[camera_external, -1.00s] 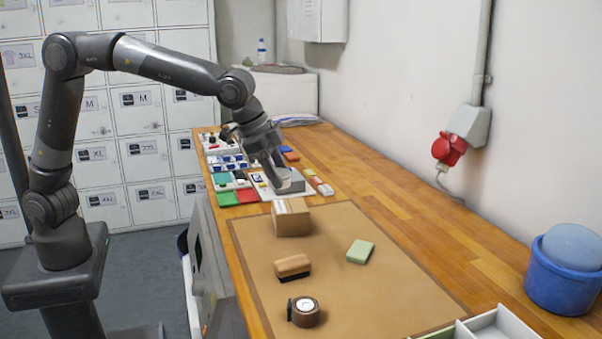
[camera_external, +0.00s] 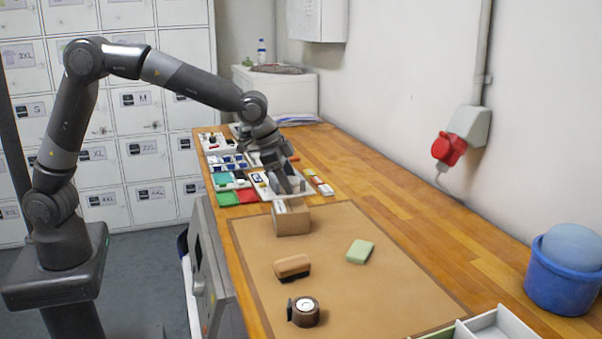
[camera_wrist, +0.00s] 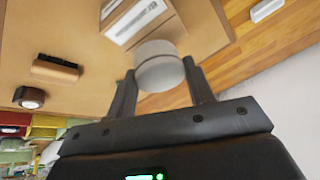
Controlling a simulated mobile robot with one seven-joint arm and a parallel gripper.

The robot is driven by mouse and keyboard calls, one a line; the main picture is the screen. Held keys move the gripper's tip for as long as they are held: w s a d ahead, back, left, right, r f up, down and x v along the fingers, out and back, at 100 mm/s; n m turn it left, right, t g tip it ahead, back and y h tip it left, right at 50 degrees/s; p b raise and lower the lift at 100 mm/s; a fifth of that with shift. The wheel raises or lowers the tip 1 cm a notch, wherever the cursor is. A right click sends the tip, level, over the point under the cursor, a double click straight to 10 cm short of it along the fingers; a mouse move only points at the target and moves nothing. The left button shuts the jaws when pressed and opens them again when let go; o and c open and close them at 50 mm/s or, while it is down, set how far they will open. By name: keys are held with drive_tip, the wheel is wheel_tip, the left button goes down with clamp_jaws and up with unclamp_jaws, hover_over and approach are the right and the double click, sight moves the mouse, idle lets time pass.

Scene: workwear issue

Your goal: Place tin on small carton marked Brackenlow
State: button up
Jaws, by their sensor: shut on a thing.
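My gripper (camera_external: 284,190) is just above and behind the small carton in the external view. In the wrist view my gripper (camera_wrist: 160,78) is shut on a round, pale grey-white tin (camera_wrist: 159,66), held between both fingertips. The tin is mostly hidden by the fingers and carton in the external view. The small carton (camera_external: 293,222) is a brown box standing on the tan mat. In the wrist view the carton (camera_wrist: 122,14) shows a white label, too blurred to read. The tin overlaps its edge there; I cannot tell whether they touch.
On the mat (camera_external: 377,276) are a wood-backed brush (camera_external: 292,266), a green block (camera_external: 360,251) and a dark roll-like object (camera_external: 304,311). Trays of coloured items lie behind the carton. A blue bucket (camera_external: 561,285) stands at right.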

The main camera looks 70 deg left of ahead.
drive_tip(key=shift+f, duration=1.95)
drive_tip(key=shift+f, duration=0.15)
drive_tip(key=o, duration=1)
